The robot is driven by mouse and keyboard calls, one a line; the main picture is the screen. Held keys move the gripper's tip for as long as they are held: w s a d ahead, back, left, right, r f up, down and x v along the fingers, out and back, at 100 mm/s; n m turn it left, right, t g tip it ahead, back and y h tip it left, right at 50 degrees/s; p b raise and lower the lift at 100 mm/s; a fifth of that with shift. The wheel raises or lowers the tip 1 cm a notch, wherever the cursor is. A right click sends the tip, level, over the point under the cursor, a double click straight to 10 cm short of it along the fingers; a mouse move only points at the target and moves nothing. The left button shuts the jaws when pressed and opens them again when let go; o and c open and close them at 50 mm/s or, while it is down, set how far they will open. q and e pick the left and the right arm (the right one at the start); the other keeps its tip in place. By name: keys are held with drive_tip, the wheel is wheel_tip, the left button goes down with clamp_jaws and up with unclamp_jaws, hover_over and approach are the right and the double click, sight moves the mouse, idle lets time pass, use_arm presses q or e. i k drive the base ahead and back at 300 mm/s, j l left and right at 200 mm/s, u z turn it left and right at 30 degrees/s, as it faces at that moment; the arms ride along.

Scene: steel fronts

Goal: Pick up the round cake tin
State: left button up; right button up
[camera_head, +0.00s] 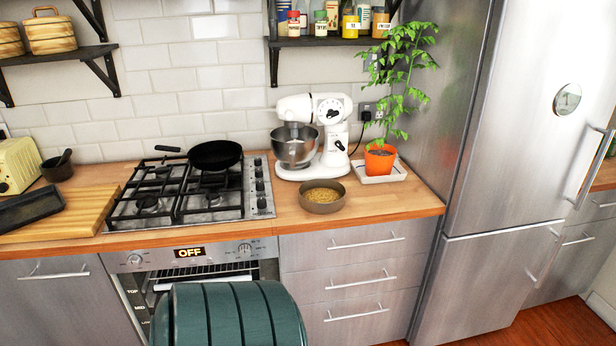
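The round cake tin (322,206) is a low, dark metal tin with straight sides. It stands upright on the wooden counter near the front edge, right of the gas hob and in front of the stand mixer. Its inside shows a grainy yellow-brown filling or base. Neither of my grippers shows in the head view, so nothing is seen touching the tin.
The white stand mixer (328,140) with its steel bowl is close behind the tin. A potted plant (380,162) stands on a white tray to the right, beside the steel fridge (505,130). A black pan (215,155) sits on the hob (260,201) at left.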

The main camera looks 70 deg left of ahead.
sight(318, 196)
drive_tip(key=i+u, duration=0.25)
drive_tip(key=u, duration=0.2)
drive_tip(key=i+u, duration=0.25)
drive_tip(key=u, duration=0.2)
drive_tip(key=i+u, duration=0.25)
drive_tip(key=u, duration=0.2)
drive_tip(key=i+u, duration=0.25)
drive_tip(key=u, duration=0.15)
drive_tip(key=i+l+u, duration=0.1)
drive_tip(key=i+u, duration=0.15)
drive_tip(key=u, duration=0.15)
